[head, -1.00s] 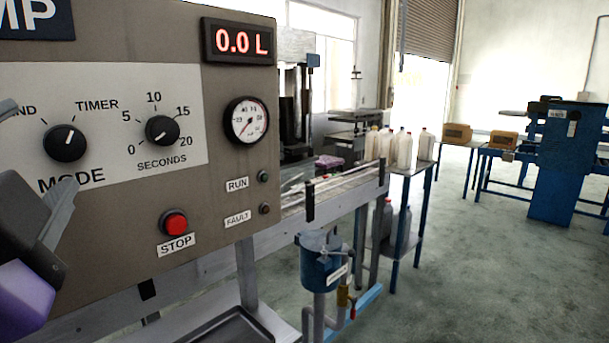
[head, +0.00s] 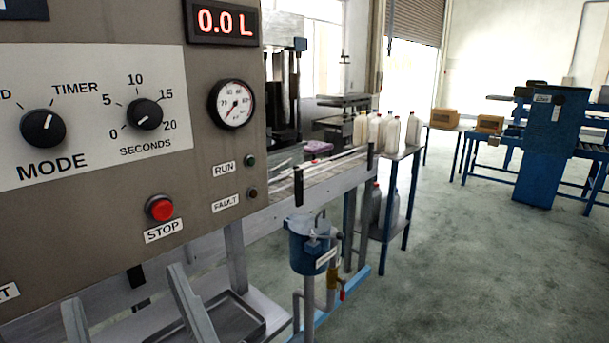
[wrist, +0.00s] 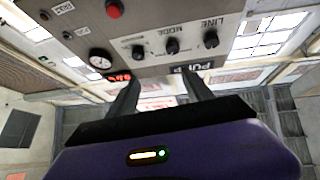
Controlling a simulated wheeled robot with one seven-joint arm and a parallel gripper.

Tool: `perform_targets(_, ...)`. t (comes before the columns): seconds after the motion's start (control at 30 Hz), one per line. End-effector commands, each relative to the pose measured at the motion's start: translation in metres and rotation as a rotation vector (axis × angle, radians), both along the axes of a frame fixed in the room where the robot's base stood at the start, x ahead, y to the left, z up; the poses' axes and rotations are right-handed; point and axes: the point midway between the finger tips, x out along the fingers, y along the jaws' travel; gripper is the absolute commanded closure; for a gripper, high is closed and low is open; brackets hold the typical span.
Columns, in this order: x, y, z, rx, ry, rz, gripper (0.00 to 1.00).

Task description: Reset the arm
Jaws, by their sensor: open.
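My gripper (head: 128,300) shows at the bottom left of the head view, with its two grey fingers apart and nothing between them. It is in front of the lower part of the control panel (head: 100,215), below the red STOP button (head: 160,208). In the wrist view my gripper (wrist: 158,88) has both dark fingers spread and empty, and the panel (wrist: 230,35) appears upside down beyond them. The MODE knob (head: 43,127) and the SECONDS knob (head: 145,114) are clear of the fingers. The display (head: 224,22) reads 0.0 L.
A grey tray (head: 265,325) lies below the panel. A blue canister with piping (head: 312,250) stands right of it. Several bottles (head: 413,132) stand on a table at the back. Blue machinery (head: 540,150) is at the right. The floor (head: 460,260) between is open.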

Motion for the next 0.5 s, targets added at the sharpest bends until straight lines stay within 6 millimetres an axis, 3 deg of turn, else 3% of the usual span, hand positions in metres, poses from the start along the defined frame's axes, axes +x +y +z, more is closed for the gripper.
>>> perform_targets(0.03, 0.002, -0.014, -0.021, -0.043, -0.002, -0.024, 0.41)
perform_targets(0.1, 0.002, -0.032, -0.044, -0.089, -0.008, -0.05, 0.41)
perform_targets(0.5, -0.021, -0.147, -0.164, -0.296, 0.089, -0.206, 0.41)
